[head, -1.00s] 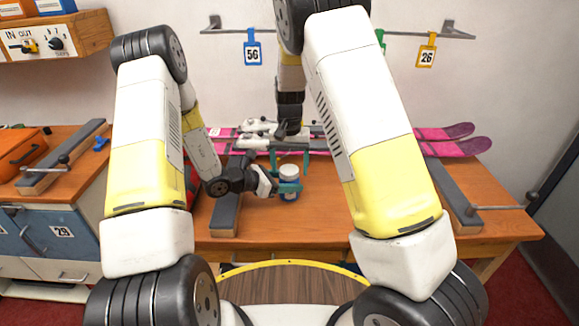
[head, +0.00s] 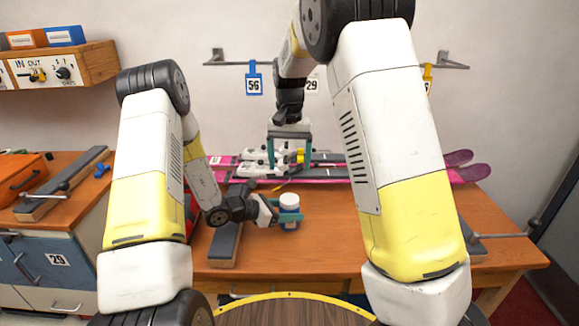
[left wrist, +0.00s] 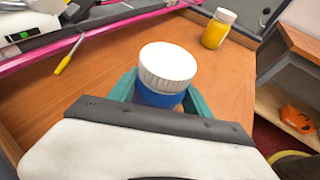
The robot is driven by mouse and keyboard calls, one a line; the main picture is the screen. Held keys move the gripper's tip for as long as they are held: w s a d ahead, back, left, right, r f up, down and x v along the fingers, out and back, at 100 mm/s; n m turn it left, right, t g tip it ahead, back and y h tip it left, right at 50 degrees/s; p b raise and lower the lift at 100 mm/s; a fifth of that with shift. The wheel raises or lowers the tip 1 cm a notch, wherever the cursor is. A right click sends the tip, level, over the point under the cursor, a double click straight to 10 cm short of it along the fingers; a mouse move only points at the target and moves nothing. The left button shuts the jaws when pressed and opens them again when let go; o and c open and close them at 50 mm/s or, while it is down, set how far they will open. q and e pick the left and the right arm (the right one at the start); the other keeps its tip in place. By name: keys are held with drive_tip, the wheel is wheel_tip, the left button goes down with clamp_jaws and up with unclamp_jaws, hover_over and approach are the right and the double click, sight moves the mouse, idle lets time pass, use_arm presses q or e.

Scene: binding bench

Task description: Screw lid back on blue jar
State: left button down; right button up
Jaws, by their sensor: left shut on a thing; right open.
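The blue jar (head: 289,211) stands upright on the bench, with a ribbed white lid (head: 289,200) on top. My left gripper (head: 288,217) is shut around the jar's body from the left. In the left wrist view the lid (left wrist: 167,66) looks level on the blue body (left wrist: 158,97), with teal fingers on both sides. How tight the lid is cannot be told. My right gripper (head: 289,155) points down, open and empty, above and behind the jar, apart from the lid.
Pink skis (head: 330,174) with bindings lie along the back of the bench (head: 330,235). A yellow-handled screwdriver (left wrist: 66,58) lies before them. A yellow jar (left wrist: 216,30) stands beyond the blue jar in the left wrist view. A grey bar (head: 226,243) lies left of the blue jar.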

sight(280, 210)
use_arm(q)
drive_tip(key=shift+c, duration=2)
unclamp_jaws()
drive_tip(key=shift+a, duration=0.1)
drive_tip(key=v, duration=0.7)
drive_tip(key=shift+s+a+r, duration=0.15)
drive_tip(key=shift+a, duration=0.1)
